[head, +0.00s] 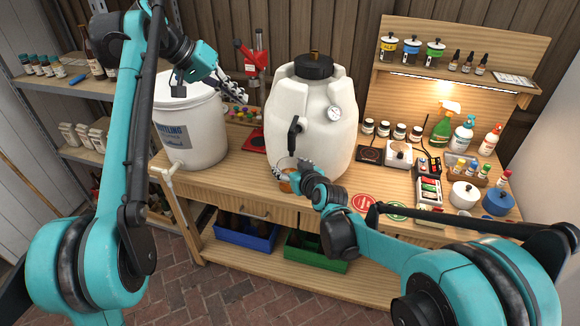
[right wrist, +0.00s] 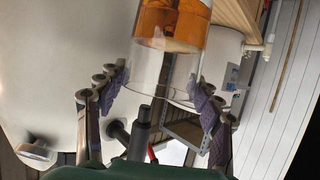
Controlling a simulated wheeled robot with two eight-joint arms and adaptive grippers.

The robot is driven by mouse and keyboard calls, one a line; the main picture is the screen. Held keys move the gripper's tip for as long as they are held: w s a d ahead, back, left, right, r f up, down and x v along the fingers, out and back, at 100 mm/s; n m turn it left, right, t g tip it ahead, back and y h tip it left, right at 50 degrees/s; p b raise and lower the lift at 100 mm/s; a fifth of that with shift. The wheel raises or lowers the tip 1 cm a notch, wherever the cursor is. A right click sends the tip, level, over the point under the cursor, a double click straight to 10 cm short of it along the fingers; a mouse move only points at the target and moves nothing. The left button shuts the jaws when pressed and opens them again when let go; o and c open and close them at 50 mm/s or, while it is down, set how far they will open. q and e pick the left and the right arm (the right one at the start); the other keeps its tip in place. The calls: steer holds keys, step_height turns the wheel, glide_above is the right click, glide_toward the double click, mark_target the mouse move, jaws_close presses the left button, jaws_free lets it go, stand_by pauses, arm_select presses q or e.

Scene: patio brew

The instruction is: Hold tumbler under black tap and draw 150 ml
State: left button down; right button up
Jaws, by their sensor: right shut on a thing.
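The clear tumbler (head: 286,163) is under the black tap (head: 294,134) on the front of the white fermenter (head: 312,100). Amber liquid shows in its lower part. My right gripper (head: 297,174) is shut on the tumbler. The right wrist view, which looks inverted, shows the tumbler (right wrist: 165,68) between the purple finger pads, with the amber liquid (right wrist: 172,22) at the picture's top and the black tap (right wrist: 143,125) near its open end. No volume marks are readable. My left gripper (head: 236,92) is raised between the bottling bucket and the fermenter; its jaw gap is unclear.
The white bottling bucket (head: 190,128) stands left of the fermenter. A red bench capper (head: 252,58) is behind. Bottles, jars and a scale (head: 398,153) fill the bench's right side. Blue (head: 245,237) and green (head: 315,252) crates sit on the lower shelf.

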mark_target(281, 184)
arm_select(q)
steer(key=shift+r, duration=0.3)
arm_select(e)
steer(key=shift+s+a, duration=0.45)
steer(key=shift+s, duration=0.8)
steer(key=shift+s+a, duration=0.4)
steer(key=shift+s, duration=0.9)
steer(key=shift+s+a, duration=0.45)
steer(key=shift+s, duration=0.8)
